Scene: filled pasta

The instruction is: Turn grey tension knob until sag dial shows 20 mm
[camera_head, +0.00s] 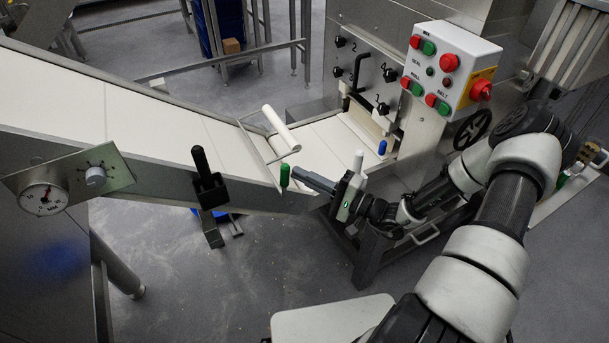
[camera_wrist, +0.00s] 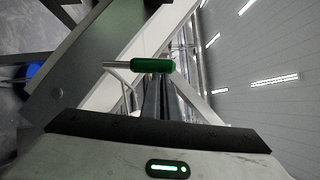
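The grey tension knob (camera_head: 96,176) sits on a tilted metal plate on the side of the conveyor, at the left of the head view. The round white sag dial (camera_head: 43,199) is on the same plate, left of the knob; its reading is too small to tell. My gripper (camera_head: 298,175) is far to the right of the knob, at the lower end of the conveyor. A green handle (camera_head: 285,175) is just beyond the fingertips, also seen crosswise in the wrist view (camera_wrist: 152,65). Knob and dial are not in the wrist view.
A black upright handle (camera_head: 203,172) stands out from the conveyor's side between gripper and knob. The white belt (camera_head: 150,118) slopes up to the left. A control box (camera_head: 452,70) with red and green buttons is at the right. Open floor lies in front.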

